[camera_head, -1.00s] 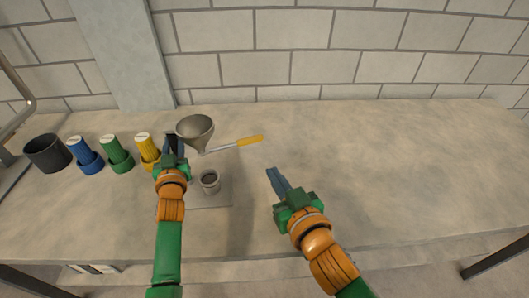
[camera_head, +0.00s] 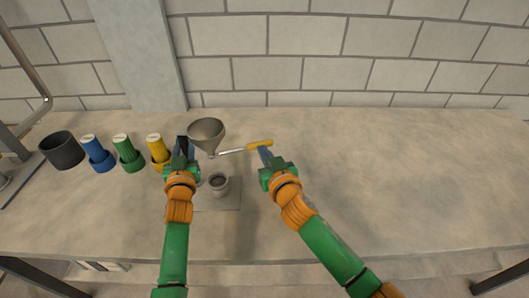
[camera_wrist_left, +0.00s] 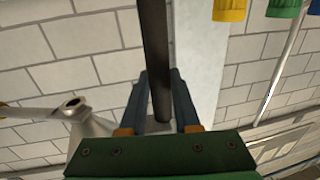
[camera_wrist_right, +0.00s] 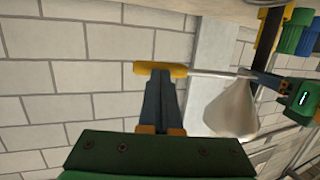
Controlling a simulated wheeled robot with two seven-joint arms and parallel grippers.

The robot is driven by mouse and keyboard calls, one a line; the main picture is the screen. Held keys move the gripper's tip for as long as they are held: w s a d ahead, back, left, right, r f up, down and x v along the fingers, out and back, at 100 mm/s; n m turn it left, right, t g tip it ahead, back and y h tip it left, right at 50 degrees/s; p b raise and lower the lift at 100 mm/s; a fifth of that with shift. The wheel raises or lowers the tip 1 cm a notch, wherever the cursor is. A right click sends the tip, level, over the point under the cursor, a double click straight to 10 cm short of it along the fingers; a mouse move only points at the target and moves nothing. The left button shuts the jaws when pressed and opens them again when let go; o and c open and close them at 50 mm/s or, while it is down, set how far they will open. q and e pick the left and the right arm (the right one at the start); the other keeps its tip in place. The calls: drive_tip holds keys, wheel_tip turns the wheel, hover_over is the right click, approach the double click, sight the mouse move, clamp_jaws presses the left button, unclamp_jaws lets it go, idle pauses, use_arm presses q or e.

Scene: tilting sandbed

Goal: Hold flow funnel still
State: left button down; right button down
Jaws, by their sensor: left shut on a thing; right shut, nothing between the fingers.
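The grey metal funnel (camera_head: 207,131) is upright above the bench, left of centre in the head view. A thin rod with a yellow handle (camera_head: 259,144) reaches right from near its spout. My left gripper (camera_head: 182,152) is beside the funnel, shut on a dark bar (camera_wrist_left: 155,60) that shows between its fingers in the left wrist view. My right gripper (camera_head: 264,154) is shut and empty. Its fingertips are at the yellow handle, which also shows in the right wrist view (camera_wrist_right: 160,69); I cannot tell whether they touch it.
A small grey cup (camera_head: 218,185) stands on a flat plate (camera_head: 230,202) below the funnel. A black container (camera_head: 62,152) and blue (camera_head: 98,156), green (camera_head: 127,155) and yellow (camera_head: 158,150) capped containers line the left. The bench's right side (camera_head: 400,170) is clear.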

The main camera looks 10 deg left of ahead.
drive_tip(key=shift+w+a+n+g+y, duration=0.25)
drive_tip(key=shift+w+n+y, duration=0.1)
drive_tip(key=shift+w, duration=0.15)
drive_tip(key=shift+w+a+n+g+y, duration=0.15)
drive_tip(key=shift+w+n+g+y, duration=0.15)
drive_tip(key=shift+w, duration=0.2)
use_arm(q)
drive_tip(key=c, duration=0.8)
unclamp_jaws()
drive_tip(key=shift+c, duration=0.2)
drive_tip(key=shift+o, duration=1.4)
drive_tip(key=shift+f, duration=0.1)
use_arm(e)
drive_tip(key=v, duration=1.4)
drive_tip(key=shift+a, duration=0.2)
drive_tip(key=shift+s+f, duration=0.1)
drive_tip(key=shift+s, duration=0.05)
